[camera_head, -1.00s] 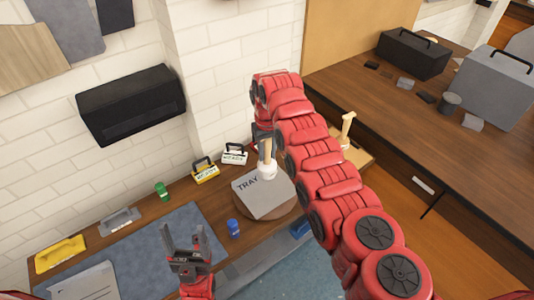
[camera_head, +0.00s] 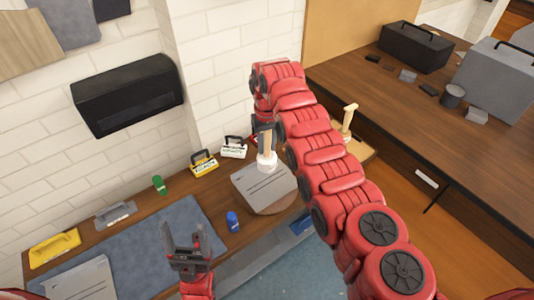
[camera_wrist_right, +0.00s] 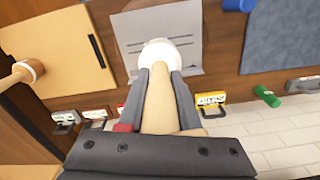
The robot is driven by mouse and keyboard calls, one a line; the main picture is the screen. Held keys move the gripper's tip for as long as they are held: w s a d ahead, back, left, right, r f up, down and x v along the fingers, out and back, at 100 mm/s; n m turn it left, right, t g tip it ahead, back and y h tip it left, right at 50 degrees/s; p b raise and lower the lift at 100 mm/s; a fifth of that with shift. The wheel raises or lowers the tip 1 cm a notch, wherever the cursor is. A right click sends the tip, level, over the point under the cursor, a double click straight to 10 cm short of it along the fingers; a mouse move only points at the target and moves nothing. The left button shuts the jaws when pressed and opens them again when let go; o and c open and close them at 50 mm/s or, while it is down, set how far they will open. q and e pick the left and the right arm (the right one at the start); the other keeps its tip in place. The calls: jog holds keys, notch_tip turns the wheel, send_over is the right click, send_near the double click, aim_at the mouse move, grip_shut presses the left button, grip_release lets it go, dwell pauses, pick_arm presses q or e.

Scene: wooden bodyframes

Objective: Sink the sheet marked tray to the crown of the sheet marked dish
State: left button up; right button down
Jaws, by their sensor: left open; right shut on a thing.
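A grey sheet (camera_head: 262,188) with thin dark lines lies on a round wooden board (camera_head: 285,205); no word TRAY shows on it now. It also shows in the right wrist view (camera_wrist_right: 190,58). My right gripper (camera_head: 264,132) is shut on the wooden handle of a tool (camera_head: 267,160) with a round white base. The base stands over the sheet; I cannot tell if it presses on it. My left gripper (camera_head: 187,250) is open and empty above the blue-grey mat. Another lined sheet (camera_head: 85,280) lies at the lower left. I see no sheet marked dish.
A blue cylinder (camera_head: 232,221) stands beside the board, a green one (camera_head: 158,184) near the wall. Yellow (camera_head: 203,162) and white (camera_head: 234,147) labelled holders stand behind. A second wooden-handled tool (camera_head: 349,120) stands right.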

jog(key=shift+r, duration=0.3)
jog(key=shift+r+p, duration=0.1)
jog(key=shift+p, duration=0.25)
jog(key=s+r+p, duration=0.1)
jog(key=p, duration=0.5)
jog(key=shift+s+d, duration=0.1)
jog(key=shift+s, duration=0.3)
jog(key=s+p, duration=0.7)
jog(key=shift+r, duration=0.4)
jog(key=shift+s, duration=0.1)
